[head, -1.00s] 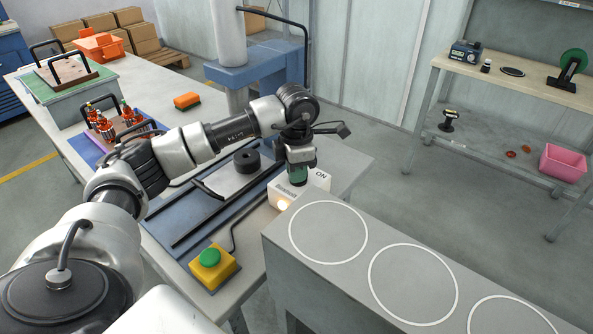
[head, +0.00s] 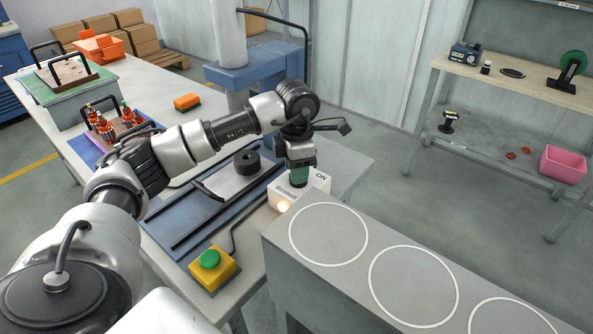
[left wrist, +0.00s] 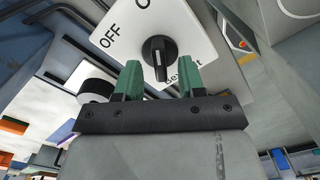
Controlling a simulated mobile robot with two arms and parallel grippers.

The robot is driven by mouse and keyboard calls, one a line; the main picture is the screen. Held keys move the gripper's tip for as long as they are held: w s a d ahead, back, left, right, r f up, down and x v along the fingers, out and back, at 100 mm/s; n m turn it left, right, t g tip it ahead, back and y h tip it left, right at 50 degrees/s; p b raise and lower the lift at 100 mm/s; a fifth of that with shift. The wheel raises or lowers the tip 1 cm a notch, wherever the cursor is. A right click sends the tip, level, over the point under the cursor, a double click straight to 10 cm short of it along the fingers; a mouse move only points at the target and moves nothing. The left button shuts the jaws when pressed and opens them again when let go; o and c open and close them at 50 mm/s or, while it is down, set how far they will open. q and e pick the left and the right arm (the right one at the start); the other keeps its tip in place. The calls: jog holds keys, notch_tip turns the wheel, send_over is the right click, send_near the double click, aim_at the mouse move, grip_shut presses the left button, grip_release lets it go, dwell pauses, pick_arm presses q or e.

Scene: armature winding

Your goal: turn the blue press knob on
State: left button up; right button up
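A black knob (left wrist: 158,58) with a white pointer line sits on a white switch box (left wrist: 190,25), marked OFF at the upper left in the left wrist view. The box also shows in the head view (head: 318,192), with ON at its right and a glowing lamp (head: 283,206). My left gripper (left wrist: 161,80) is open, its two green fingers apart on either side of the knob's lower end; I cannot tell whether they touch it. In the head view the left gripper (head: 299,177) hides the knob. My right gripper is not in view.
The blue press (head: 240,75) stands at the table's back, with a black ring (head: 246,161) on its plate. A yellow box with a green button (head: 210,259) is at the near edge. A grey bench (head: 275,250) with white circles stands close to the right.

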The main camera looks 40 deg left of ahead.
pick_arm(q)
notch_tip(320, 180, up, 10)
jog(key=shift+f, duration=0.15)
dwell(0.6)
